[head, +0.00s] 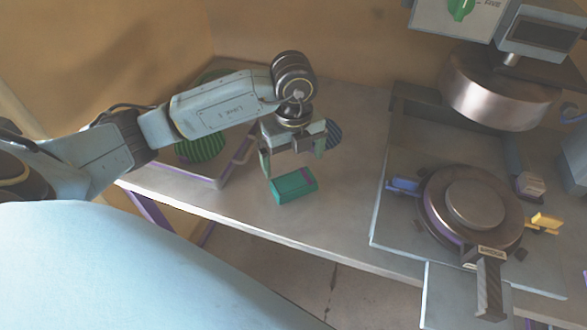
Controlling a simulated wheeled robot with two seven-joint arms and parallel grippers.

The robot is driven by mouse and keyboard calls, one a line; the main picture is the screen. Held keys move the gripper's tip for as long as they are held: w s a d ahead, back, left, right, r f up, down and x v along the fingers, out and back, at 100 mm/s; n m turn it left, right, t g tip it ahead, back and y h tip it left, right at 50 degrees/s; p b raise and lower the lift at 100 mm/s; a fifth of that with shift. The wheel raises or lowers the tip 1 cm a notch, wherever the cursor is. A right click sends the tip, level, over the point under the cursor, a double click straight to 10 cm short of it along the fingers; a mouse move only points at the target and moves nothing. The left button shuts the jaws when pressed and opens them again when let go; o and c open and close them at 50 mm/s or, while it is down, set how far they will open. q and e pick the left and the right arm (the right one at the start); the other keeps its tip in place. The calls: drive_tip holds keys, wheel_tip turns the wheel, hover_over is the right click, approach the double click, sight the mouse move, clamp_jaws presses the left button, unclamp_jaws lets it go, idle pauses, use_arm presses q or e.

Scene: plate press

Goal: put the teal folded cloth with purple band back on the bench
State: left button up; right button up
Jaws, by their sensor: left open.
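The teal folded cloth with a purple band (290,187) lies on the grey bench (340,150), near its front edge. Whether a finger touches the cloth is hard to tell. My right gripper is not in view.
A blue striped round thing (333,134) is behind my gripper. The press (472,205) with its handle fills the right side. Bench between is clear.

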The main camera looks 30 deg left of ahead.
use_arm(q)
wheel_tip(320, 180, up, 5)
drive_tip(key=shift+r, duration=0.2)
